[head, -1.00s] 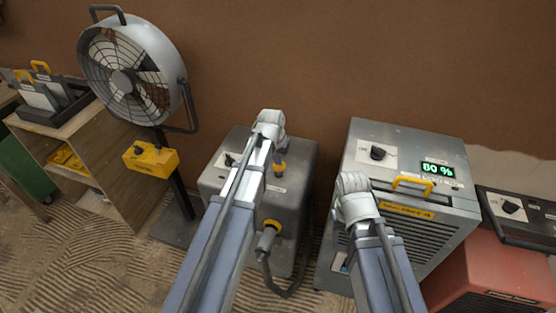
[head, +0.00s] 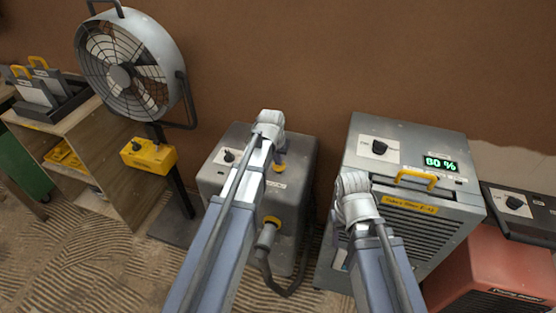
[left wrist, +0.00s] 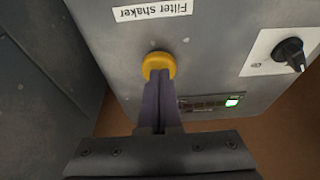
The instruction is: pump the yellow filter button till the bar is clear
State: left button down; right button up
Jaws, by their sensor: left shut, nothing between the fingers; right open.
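The yellow filter button (left wrist: 158,65) sits on the grey filter shaker (left wrist: 100,40), under its "Filter shaker" label. In the head view the button (head: 279,168) is partly hidden behind my left gripper (head: 279,156). My left gripper (left wrist: 158,78) is shut and empty, its fingertips over the button's near edge; I cannot tell whether the button is pressed down. The dark indicator bar (left wrist: 210,102) beside it shows one lit green segment at its right end. My right gripper (head: 355,195) is open above the grey dehumidifier's front; its fingers are mostly hidden by the wrist.
A knob (left wrist: 290,54) is on the shaker's top. A hose (head: 267,238) plugs into its front. A fan (head: 130,65) and a wooden shelf (head: 120,185) stand left.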

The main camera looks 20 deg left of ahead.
pick_arm(q)
jog(key=shift+s, duration=0.1)
jog(key=shift+r+p, duration=0.7)
jog(key=shift+p, duration=0.2)
jog(key=w+p+v, duration=0.1)
jog(key=p+v, duration=1.1)
jog(key=shift+r, duration=0.35)
